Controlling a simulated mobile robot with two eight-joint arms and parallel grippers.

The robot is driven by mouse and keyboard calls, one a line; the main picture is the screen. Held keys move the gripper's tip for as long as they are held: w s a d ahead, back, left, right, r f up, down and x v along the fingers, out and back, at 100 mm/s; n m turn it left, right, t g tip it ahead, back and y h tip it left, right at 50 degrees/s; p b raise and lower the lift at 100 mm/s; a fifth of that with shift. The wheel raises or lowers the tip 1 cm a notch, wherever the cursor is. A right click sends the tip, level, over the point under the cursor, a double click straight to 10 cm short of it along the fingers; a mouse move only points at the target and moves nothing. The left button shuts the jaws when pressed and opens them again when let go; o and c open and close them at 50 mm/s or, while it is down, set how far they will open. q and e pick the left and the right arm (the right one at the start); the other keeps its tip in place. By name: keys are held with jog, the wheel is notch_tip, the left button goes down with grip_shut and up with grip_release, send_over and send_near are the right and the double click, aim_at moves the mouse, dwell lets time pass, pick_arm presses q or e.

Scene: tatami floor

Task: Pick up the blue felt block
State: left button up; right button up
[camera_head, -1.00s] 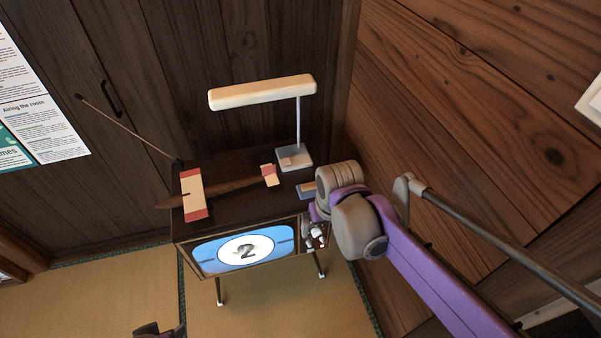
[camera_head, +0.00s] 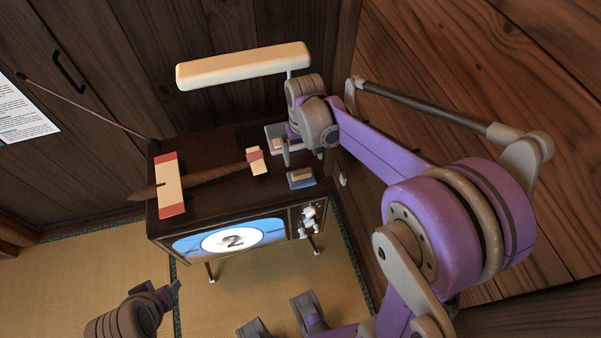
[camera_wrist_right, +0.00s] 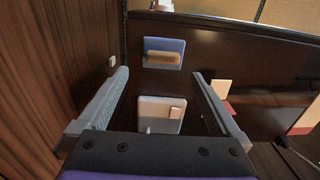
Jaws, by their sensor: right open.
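The blue felt block (camera_head: 301,180), with a tan bar on top, lies on the dark top of the television cabinet near its right front corner. It also shows in the right wrist view (camera_wrist_right: 176,46), flat and untouched. My right gripper (camera_head: 302,152) is open and empty, just behind the block over the lamp base. In the right wrist view its fingers (camera_wrist_right: 160,76) stand apart, with the block beyond the tips and between their lines. My left gripper (camera_head: 172,292) is low at the left, away from the cabinet; its jaws are not clear.
A desk lamp (camera_head: 245,66) stands behind the block; its pale base (camera_wrist_right: 158,116) lies between my right fingers in the wrist view. A wooden toy plane (camera_head: 170,183) lies left on the cabinet (camera_head: 215,207). A wooden wall (camera_head: 450,90) rises close on the right.

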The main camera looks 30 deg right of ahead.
aim_at(301, 173)
notch_tip(301, 173, down, 3)
jog(key=shift+f, duration=0.2)
jog(key=shift+w+a+f+b, duration=0.1)
jog(key=shift+a+f+b, duration=0.1)
jog(key=shift+f, duration=1.15)
jog(key=shift+w+a+f+b, duration=0.1)
jog(key=shift+f+b, duration=0.1)
jog(key=shift+f, duration=1.1)
jog(key=c, duration=1.3)
notch_tip(301, 173, up, 10)
jog(key=p, duration=0.1)
